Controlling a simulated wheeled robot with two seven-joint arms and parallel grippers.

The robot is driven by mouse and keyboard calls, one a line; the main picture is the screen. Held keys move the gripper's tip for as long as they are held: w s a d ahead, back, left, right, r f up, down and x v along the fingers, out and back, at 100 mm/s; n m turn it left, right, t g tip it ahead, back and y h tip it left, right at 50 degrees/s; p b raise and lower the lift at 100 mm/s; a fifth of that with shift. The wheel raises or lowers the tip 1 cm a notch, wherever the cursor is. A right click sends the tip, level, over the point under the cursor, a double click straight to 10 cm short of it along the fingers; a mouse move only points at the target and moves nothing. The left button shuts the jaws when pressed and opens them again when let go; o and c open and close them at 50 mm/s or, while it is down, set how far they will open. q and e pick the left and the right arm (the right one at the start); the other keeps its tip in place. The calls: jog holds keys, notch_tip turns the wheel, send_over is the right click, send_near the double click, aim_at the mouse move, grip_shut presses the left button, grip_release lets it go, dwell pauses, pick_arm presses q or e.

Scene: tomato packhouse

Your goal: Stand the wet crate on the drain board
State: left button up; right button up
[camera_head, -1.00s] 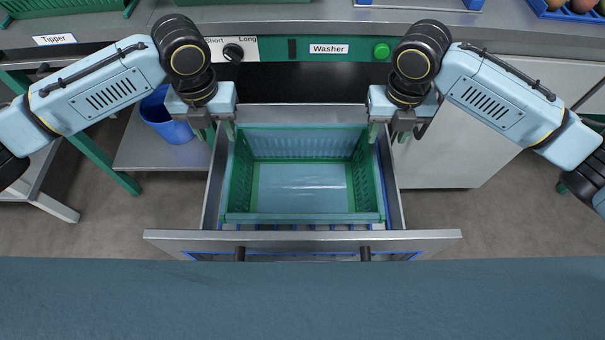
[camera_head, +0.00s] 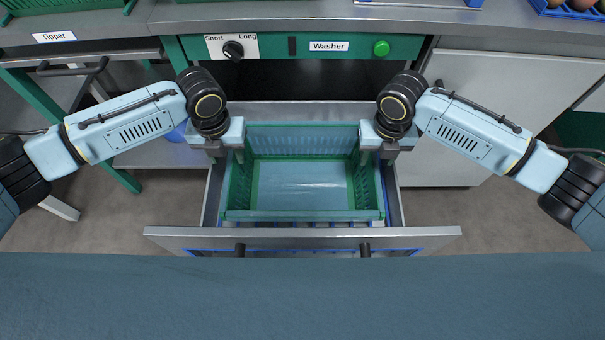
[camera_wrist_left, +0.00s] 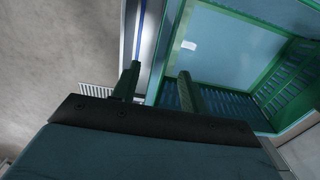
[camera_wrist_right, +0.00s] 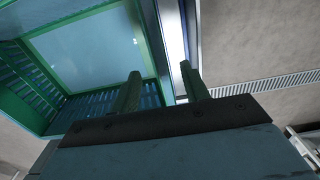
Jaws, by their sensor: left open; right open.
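The green crate (camera_head: 303,215) sits upright in the pulled-out drawer of the washer. Its floor looks glossy and pale blue. My left gripper (camera_head: 230,155) is open at the crate's left wall; in the left wrist view its fingers (camera_wrist_left: 157,85) stand apart with the crate's rim running between them. My right gripper (camera_head: 375,157) is open at the right wall; in the right wrist view its fingers (camera_wrist_right: 160,88) stand either side of that rim. Neither is closed on the crate. I cannot make out a drain board for certain.
The steel drawer front (camera_head: 300,239) with dark handles is nearest me. The washer panel (camera_head: 330,47) with a knob and green button is behind. A blue bucket (camera_head: 176,133) stands on a low shelf at left, partly hidden by my arm. A blue-ended rack (camera_head: 420,3) is cut off at the top.

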aim_at(231, 164)
pick_arm(q)
jog(key=shift+f, duration=1.8)
pick_arm(e)
jog(key=shift+f, duration=1.8)
pick_arm(q)
jog(key=shift+c, duration=0.3)
pick_arm(e)
jog(key=shift+c, duration=0.4)
pick_arm(q)
grip_shut()
pick_arm(e)
grip_shut()
